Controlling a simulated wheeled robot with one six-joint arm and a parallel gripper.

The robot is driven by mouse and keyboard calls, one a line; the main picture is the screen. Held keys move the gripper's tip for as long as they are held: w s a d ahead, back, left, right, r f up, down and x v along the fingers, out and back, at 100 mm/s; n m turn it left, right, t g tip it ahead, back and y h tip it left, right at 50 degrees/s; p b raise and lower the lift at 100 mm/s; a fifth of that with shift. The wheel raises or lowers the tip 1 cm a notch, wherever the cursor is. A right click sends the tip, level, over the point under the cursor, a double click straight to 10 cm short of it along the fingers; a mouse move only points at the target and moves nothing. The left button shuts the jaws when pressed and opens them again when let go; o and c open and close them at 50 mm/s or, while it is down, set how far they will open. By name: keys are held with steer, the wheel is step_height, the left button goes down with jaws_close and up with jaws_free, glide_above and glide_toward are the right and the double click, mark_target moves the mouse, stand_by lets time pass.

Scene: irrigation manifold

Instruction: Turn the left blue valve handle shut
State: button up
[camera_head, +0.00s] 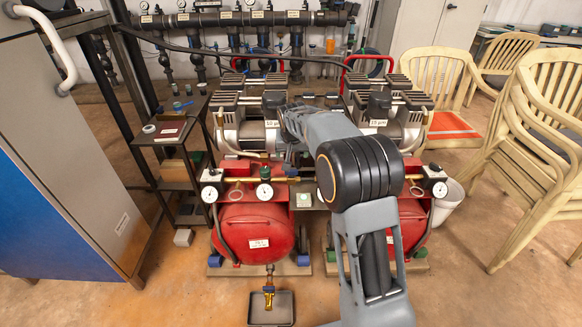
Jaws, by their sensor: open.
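The pipe manifold (235,19) runs along the back wall at the top of the picture, with several dark vertical pipes and gauges. Small bluish spots show among its pipes, but they are too small to tell which is the left blue valve handle. My arm rises from the bottom right, bends at a black joint and reaches back over the compressors. My gripper (290,152) is small and partly hidden at the far end of the forearm, in front of the manifold and well apart from it. It is open, and I see nothing in it.
Two red-tanked compressors (255,231) stand between me and the manifold. A blue and grey cabinet (62,150) is at left, beside a small dark side table (172,148). Stacked cream chairs (540,130) stand at right. A black tray (270,309) lies on the floor in front.

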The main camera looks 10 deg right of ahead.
mark_target(291, 171)
steer(key=b+x, duration=0.3)
steer(key=x, duration=1)
steer(key=shift+w+f+b, duration=0.15)
steer(key=shift+f+b, duration=0.1)
steer(key=shift+b, duration=0.1)
steer(key=shift+c, duration=0.5)
steer(key=c, duration=0.8)
